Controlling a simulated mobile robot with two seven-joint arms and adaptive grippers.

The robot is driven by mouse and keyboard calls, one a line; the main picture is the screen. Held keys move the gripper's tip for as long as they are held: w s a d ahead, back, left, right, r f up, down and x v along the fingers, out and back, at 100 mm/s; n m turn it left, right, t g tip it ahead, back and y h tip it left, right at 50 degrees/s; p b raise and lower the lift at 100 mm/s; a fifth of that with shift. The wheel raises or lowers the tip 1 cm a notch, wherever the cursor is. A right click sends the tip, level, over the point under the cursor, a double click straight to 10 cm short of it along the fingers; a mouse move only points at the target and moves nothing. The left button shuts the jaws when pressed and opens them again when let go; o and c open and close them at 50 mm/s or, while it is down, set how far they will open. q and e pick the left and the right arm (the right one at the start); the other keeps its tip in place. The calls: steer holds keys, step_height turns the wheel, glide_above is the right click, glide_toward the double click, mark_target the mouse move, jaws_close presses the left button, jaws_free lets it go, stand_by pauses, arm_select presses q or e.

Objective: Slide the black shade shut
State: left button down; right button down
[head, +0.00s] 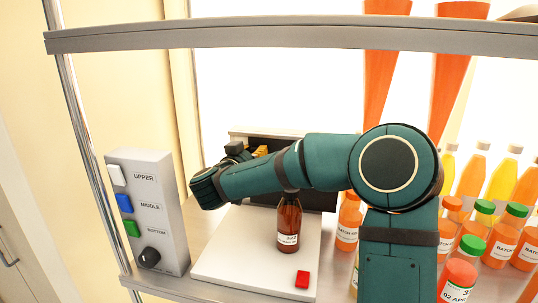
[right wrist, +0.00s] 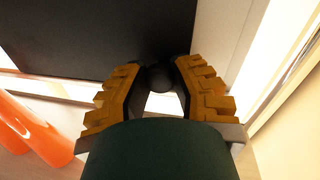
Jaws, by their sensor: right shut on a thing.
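The black shade (head: 322,196) is a dark flat panel in a white-framed unit behind the brown bottle, partly hidden by my right arm in the head view. In the right wrist view the shade (right wrist: 95,35) fills the upper left and middle. A round dark knob (right wrist: 160,78) stands out at the shade's lower edge. My right gripper (right wrist: 160,72), with yellow ridged fingers, is shut on this knob, one finger on each side. In the head view the right gripper (head: 260,151) is mostly hidden behind my arm. My left gripper is not in view.
A brown bottle (head: 289,222) stands on a white plate (head: 225,262) with a red button (head: 302,279). A grey control box (head: 155,205) stands at left. Orange and yellow bottles (head: 470,205) crowd the right. A shelf bar (head: 300,35) crosses above.

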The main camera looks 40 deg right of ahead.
steer(key=shift+w+a+r, duration=0.1)
steer(key=shift+w+a, duration=0.2)
steer(key=shift+w, duration=0.05)
steer(key=c, duration=0.7)
jaws_free()
steer(key=shift+d, duration=0.1)
steer(key=v, duration=1.2)
steer(key=shift+c, duration=0.2)
